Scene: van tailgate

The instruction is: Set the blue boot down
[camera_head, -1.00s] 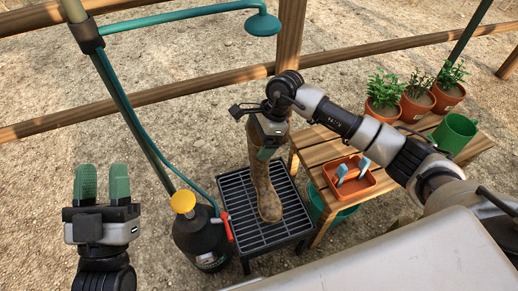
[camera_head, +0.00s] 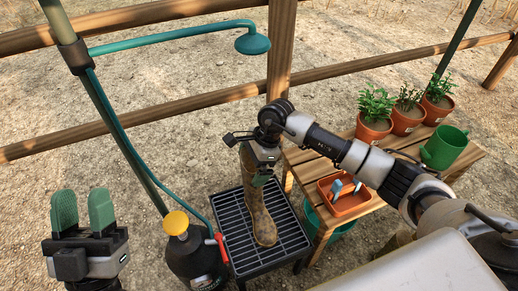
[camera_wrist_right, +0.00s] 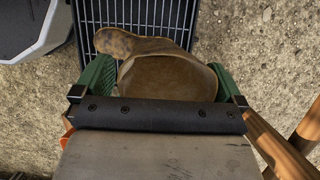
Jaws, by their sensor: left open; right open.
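A tall boot (camera_head: 262,218), brown and muddy with no blue showing, stands upright on a black slatted grate (camera_head: 291,232) in the head view. In the right wrist view the boot (camera_wrist_right: 168,78) shows its open top, with the toe pointing up-left over the grate (camera_wrist_right: 190,14). My right gripper (camera_head: 262,176) is at the boot's top. Its open green fingers (camera_wrist_right: 160,70) lie on either side of the shaft; whether they touch it I cannot tell. My left gripper (camera_head: 83,207) is open and empty at the lower left.
A black tank with a yellow knob (camera_head: 176,223) stands left of the grate. A green shower head (camera_head: 252,43) hangs above and behind.

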